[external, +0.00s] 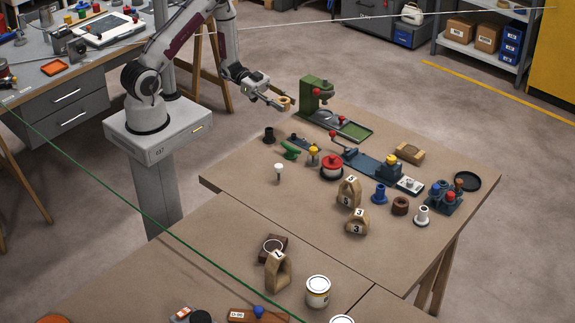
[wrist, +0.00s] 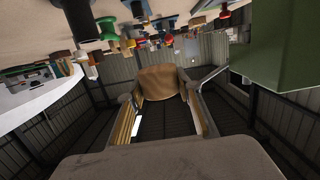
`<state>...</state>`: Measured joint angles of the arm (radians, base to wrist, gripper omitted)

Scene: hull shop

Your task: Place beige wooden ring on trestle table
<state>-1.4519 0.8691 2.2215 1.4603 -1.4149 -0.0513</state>
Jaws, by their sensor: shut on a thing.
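My gripper (external: 279,104) is shut on the beige wooden ring (external: 286,100) and holds it out beside the green press, near the far left edge of the trestle table (external: 240,171). In the wrist view the ring (wrist: 160,80) sits between the fingertips of my gripper (wrist: 162,92), and only its curved outer side shows. I cannot tell how high it is above the table top. The brown trestle table carries many small parts.
A green press (external: 316,92) stands at the table's far corner. A red-lidded tin (external: 332,168), a yellow-knobbed part (external: 313,156) and numbered wooden blocks (external: 348,191) stand on the top. The table's near left part is bare. A second table (external: 190,262) adjoins in front.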

